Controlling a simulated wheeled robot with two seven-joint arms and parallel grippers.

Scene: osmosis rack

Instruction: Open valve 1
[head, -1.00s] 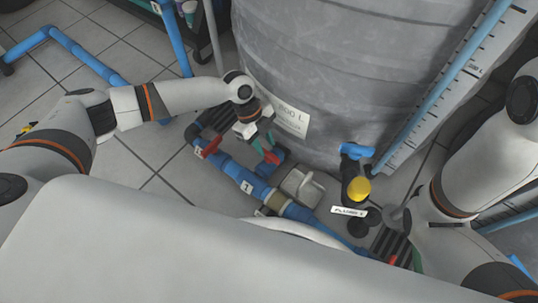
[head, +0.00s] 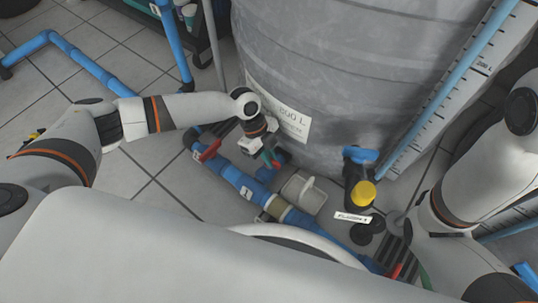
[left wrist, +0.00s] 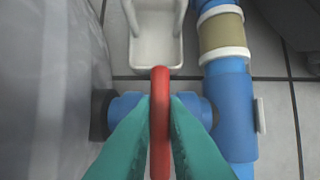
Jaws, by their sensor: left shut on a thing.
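A red valve handle (left wrist: 160,120) sits over a blue valve body (left wrist: 127,108) in the left wrist view. The teal fingers of my left gripper (left wrist: 160,115) are shut on it from both sides. In the head view, my left gripper (head: 270,158) is low beside the grey tank, at a short blue branch of the floor pipe. A tag that seems to read 1 (head: 247,192) is on the main blue pipe (head: 232,174) just below.
Another red handle (head: 210,150) is on the pipe to the left. The large grey tank (head: 330,70) stands behind. Tiled floor is open at the left.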

